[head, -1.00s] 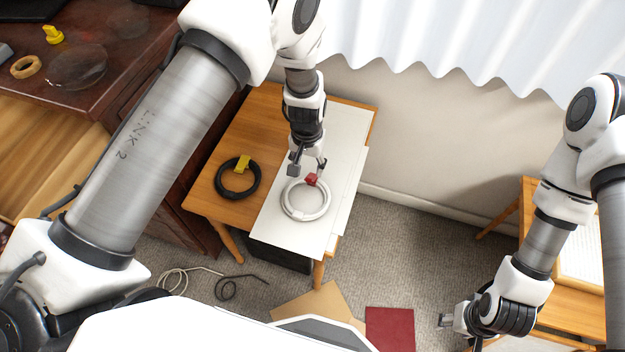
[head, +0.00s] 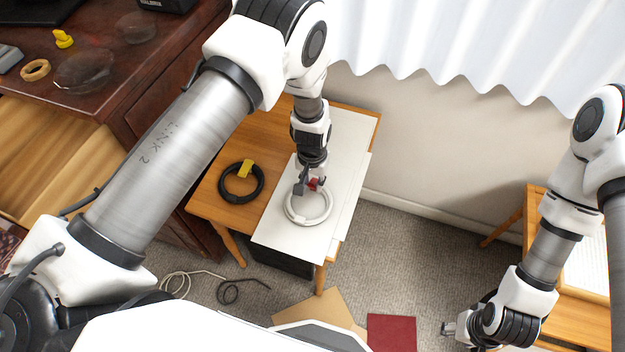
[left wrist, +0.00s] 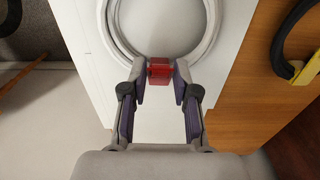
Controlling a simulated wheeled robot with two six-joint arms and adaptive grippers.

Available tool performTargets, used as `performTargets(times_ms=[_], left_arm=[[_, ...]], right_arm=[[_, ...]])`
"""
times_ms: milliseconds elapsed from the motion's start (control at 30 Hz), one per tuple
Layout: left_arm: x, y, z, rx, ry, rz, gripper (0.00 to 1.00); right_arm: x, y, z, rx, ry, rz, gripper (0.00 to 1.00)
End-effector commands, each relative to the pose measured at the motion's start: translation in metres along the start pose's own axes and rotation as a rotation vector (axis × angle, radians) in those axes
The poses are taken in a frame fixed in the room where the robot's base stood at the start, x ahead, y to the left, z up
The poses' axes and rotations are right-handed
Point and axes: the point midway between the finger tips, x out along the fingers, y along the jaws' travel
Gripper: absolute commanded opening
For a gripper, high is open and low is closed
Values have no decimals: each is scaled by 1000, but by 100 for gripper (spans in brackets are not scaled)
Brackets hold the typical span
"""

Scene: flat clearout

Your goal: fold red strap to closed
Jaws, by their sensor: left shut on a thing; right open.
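The red strap (left wrist: 160,68) is a small red piece at the edge of a white coiled ring (left wrist: 113,40). My left gripper (left wrist: 159,76) is shut on the red strap, one fingertip on each side of it. In the head view the white ring (head: 289,213) lies on white sheets on the small wooden table, and the red strap (head: 313,184) shows partly behind the fingers of my left gripper (head: 308,186). Whether the strap's flap is folded over is hard to tell. My right gripper (head: 449,329) is open and empty, low at the right, away from the ring.
A black coil (head: 223,186) with a yellow strap (head: 246,169) lies left of the white sheets (head: 345,150). A dark red desk (head: 100,75) stands at left. Loose cables, cardboard (head: 322,307) and a red sheet (head: 391,333) lie on the carpet.

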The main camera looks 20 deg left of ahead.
Motion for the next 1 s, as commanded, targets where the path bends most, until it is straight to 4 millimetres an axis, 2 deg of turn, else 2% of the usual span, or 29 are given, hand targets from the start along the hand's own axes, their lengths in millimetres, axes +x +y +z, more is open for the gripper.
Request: performTargets(times_ms=[167, 267, 500, 600, 700, 833, 1000], left_arm=[[-6, 0, 2, -1, 22, 0, 0], [-8, 0, 4, 0, 49, 1, 0], [-8, 0, 10, -1, 156, 2, 0], [-4, 0, 12, 0, 215, 2, 0], [3, 0, 14, -1, 276, 1, 0], [13, 0, 16, -1, 365, 1, 0], [25, 0, 18, 0, 489, 1, 0]], right_arm=[[-24, 0, 0, 0, 0, 0, 53], [-46, 0, 0, 0, 0, 0, 53], [-115, -1, 0, 0, 0, 0, 53], [-140, -1, 0, 0, 1, 0, 53], [-156, -1, 0, 0, 0, 0, 53], [-164, -1, 0, 0, 0, 0, 53], [-158, -1, 0, 0, 0, 0, 53]])
